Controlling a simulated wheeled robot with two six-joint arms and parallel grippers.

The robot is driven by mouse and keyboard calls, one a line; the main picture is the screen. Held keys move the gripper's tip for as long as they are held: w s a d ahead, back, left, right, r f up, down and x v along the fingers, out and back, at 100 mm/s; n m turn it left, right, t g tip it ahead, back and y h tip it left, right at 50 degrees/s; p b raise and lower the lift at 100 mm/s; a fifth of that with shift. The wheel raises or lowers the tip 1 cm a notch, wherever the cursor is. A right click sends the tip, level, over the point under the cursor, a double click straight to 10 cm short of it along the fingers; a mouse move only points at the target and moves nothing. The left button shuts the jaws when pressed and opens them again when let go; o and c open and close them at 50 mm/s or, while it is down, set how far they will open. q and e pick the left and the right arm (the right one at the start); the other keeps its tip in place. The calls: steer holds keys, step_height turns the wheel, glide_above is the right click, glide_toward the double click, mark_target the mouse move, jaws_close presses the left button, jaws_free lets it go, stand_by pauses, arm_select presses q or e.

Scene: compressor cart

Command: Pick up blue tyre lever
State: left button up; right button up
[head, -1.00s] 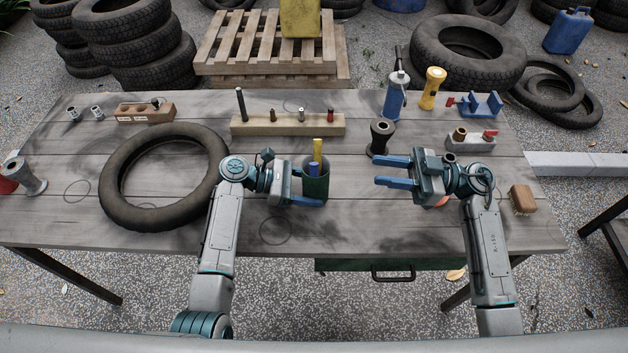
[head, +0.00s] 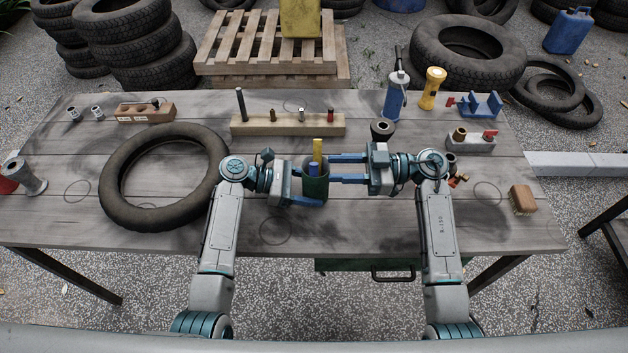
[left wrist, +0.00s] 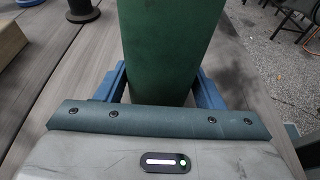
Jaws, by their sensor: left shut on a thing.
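The blue tyre lever (head: 315,169) stands in a dark green cup (head: 316,188) beside a taller yellow lever (head: 317,148). Only its short top end shows above the rim. My left gripper (head: 311,190) is shut on the cup from its left side. In the left wrist view the cup (left wrist: 170,45) fills the space between the two blue fingers. My right gripper (head: 332,168) has come in from the right. Its two blue fingers are apart, with their tips at the cup's right edge near the rim. Nothing shows between them.
A large tyre (head: 119,207) lies on the table (head: 375,232) at the left. A wooden block with pegs (head: 288,125) stands behind the cup. The front middle is clear.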

mark_target(314, 169)
steer(key=a, duration=0.6)
steer(key=shift+a, duration=0.1)
jaws_close()
